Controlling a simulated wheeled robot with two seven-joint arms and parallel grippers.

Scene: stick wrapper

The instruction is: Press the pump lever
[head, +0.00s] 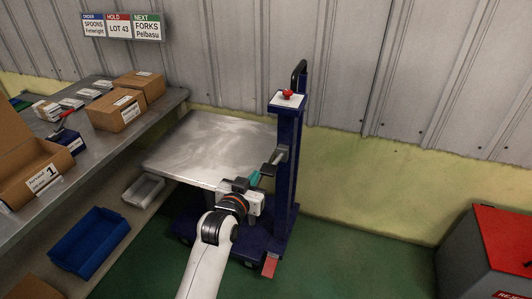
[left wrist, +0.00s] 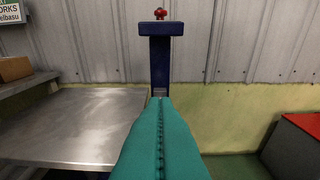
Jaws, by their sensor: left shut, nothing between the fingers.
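A blue lift cart has an upright column (head: 286,205) with a red knob (head: 288,94) on top and a bare metal platform (head: 210,150) to its left. A short dark lever-like bar with a grey end (head: 281,154) sticks out of the column at about platform height. A red pedal (head: 269,266) is low at its foot. I cannot tell which of the two is the pump lever. My left gripper (head: 257,177) is shut and empty, its teal fingertips close to the bar; I cannot tell if they touch. The closed fingers (left wrist: 160,105) point at the column (left wrist: 160,55) in the left wrist view.
A grey bench (head: 95,125) with cardboard boxes (head: 117,110) runs along the left. A blue bin (head: 90,242) and a white tray (head: 144,190) are below it. A red-topped grey cabinet (head: 490,255) stands at right. Green floor between cart and cabinet is clear.

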